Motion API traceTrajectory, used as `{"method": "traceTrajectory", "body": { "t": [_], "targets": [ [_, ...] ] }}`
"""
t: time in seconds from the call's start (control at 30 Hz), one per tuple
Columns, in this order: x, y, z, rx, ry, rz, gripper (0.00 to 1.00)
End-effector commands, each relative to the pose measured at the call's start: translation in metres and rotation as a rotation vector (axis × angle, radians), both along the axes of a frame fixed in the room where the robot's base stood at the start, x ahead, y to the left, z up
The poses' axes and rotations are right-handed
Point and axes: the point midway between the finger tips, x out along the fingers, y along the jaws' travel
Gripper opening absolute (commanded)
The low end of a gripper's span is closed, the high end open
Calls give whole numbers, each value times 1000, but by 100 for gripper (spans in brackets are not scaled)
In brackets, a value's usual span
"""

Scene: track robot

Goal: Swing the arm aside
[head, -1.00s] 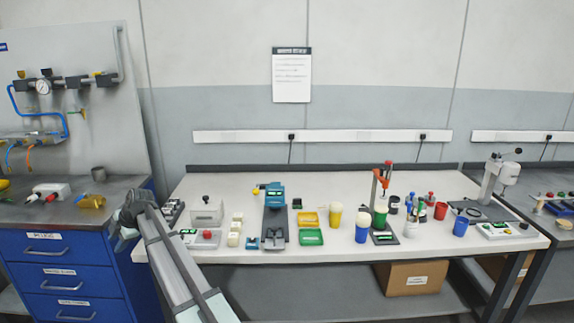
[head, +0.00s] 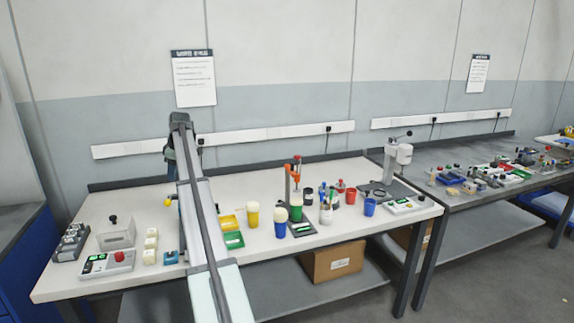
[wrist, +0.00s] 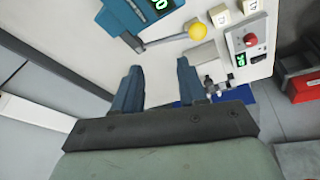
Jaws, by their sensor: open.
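My arm (head: 201,215) stretches from the bottom edge of the head view up across the bench, with its far end near the wall rail. In the head view the fingers cannot be made out. In the wrist view my gripper (wrist: 158,75) is open, two blue-grey fingers apart with nothing between them. A teal lever press with a yellow knob (wrist: 197,30) lies beyond the fingertips there; in the head view my arm hides most of it, and its yellow knob (head: 168,202) shows just left of the arm.
Left of my arm are a control box with a red button (head: 107,263), a clear box (head: 116,239) and cream blocks (head: 151,245).

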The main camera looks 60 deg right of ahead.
Motion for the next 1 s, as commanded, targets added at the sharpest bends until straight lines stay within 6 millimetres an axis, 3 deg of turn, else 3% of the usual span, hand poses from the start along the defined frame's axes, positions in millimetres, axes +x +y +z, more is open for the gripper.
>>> {"method": "traceTrajectory", "body": {
  "t": [0.03, 0.2, 0.5, 0.7, 0.83, 1.0],
  "targets": [
    [-17, -32, 9, 11, 19, -76, 42],
    [-84, -118, 32, 51, 91, -340, 42],
    [-226, -245, 78, 118, 204, -812, 42],
    [-305, -295, 102, 148, 256, -1053, 42],
    [-333, -310, 109, 159, 274, -1138, 42],
    [-343, -314, 107, 163, 281, -1172, 42]
  ]
}}
